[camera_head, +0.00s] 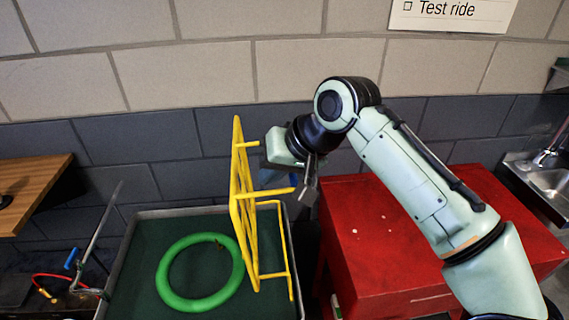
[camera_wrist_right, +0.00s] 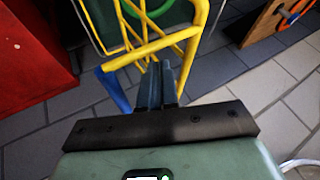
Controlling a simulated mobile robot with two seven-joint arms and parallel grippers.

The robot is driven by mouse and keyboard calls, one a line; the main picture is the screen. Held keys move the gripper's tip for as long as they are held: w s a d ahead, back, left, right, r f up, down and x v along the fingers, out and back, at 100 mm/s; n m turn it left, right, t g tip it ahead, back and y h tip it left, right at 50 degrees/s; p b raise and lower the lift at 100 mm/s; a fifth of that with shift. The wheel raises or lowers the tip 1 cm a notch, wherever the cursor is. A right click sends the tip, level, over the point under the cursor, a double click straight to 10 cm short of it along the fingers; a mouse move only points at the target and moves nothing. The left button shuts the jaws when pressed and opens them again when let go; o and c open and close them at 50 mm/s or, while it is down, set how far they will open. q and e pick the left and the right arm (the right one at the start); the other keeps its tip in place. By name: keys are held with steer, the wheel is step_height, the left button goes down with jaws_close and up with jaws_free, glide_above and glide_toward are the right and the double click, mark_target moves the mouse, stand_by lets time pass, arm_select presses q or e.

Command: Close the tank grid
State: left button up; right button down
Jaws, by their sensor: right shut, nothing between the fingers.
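The tank grid is a yellow barred frame (camera_head: 240,200). It stands raised, nearly upright, along the right side of the tank. The tank (camera_head: 138,245) is a dark green basin with a grey rim, its top uncovered on the left. A green ring (camera_head: 170,265) lies inside it. My right gripper (camera_head: 306,195) is shut and empty, at the right side of the grid near a projecting yellow bar. In the right wrist view the closed fingertips (camera_wrist_right: 158,72) are close to the grid's yellow bars (camera_wrist_right: 150,47); contact cannot be told. My left gripper is not in view.
A red cabinet (camera_head: 390,240) stands right of the tank beneath my right arm. A wooden bench (camera_head: 30,190) and a metal stand (camera_head: 97,235) are at the left. A sink (camera_head: 545,185) is at the far right. A brick wall closes off the back.

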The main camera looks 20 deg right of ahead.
mark_target(236, 188)
steer(key=shift+w+a+f, duration=0.15)
steer(key=shift+w+a, duration=0.05)
steer(key=shift+a, duration=0.5)
steer(key=shift+w+a+f, duration=0.15)
steer(key=shift+w+a, duration=0.1)
steer(key=shift+a, duration=0.5)
steer(key=shift+w+a+f, duration=0.15)
steer(key=shift+w+a, duration=0.05)
steer(key=shift+a, duration=0.5)
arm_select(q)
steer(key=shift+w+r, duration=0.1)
